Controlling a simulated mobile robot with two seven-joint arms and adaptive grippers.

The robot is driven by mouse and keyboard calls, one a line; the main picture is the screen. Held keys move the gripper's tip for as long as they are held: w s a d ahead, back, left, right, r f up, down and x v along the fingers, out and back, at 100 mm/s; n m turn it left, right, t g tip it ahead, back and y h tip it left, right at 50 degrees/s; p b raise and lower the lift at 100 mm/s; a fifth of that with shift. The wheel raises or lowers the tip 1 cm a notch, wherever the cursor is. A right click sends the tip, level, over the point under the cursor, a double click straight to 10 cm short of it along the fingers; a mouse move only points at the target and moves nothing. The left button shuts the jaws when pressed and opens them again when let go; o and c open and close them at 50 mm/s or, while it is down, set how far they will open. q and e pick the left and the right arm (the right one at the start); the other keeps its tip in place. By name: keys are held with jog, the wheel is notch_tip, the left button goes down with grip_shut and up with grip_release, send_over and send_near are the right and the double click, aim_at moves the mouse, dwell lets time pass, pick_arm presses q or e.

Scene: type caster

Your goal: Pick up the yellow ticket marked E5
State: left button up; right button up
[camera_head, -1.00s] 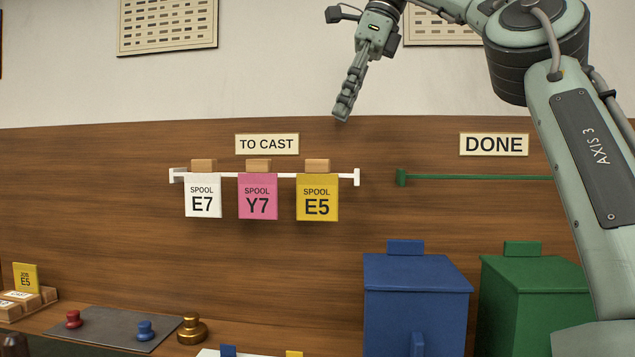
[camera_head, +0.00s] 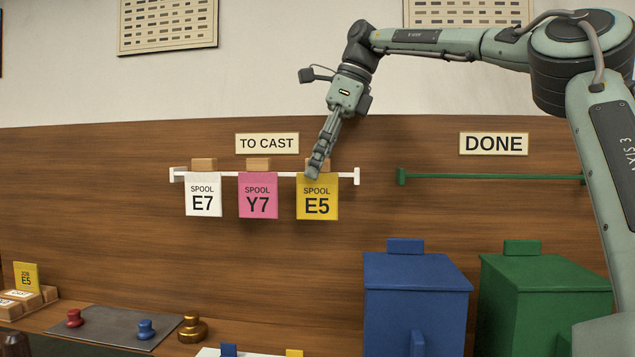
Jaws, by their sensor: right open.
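The yellow ticket marked SPOOL E5 (camera_head: 318,203) hangs at the right end of the white rail (camera_head: 347,176) under the TO CAST sign. My right gripper (camera_head: 315,174) is at the ticket's top edge, in front of the wooden clip (camera_head: 325,163), which it partly hides. I cannot tell whether the fingers touch the ticket. The right gripper is open, seen nearly edge-on. My left gripper is out of view.
A pink Y7 ticket (camera_head: 258,200) and a white E7 ticket (camera_head: 203,201) hang left of E5. A bare green rail (camera_head: 480,177) is under the DONE sign. Blue (camera_head: 415,300) and green (camera_head: 540,300) boxes stand below. A small yellow JOB E5 card (camera_head: 26,275) stands at lower left.

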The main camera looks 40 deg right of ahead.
jog(key=shift+f, duration=0.1)
grip_shut()
dwell(0.3)
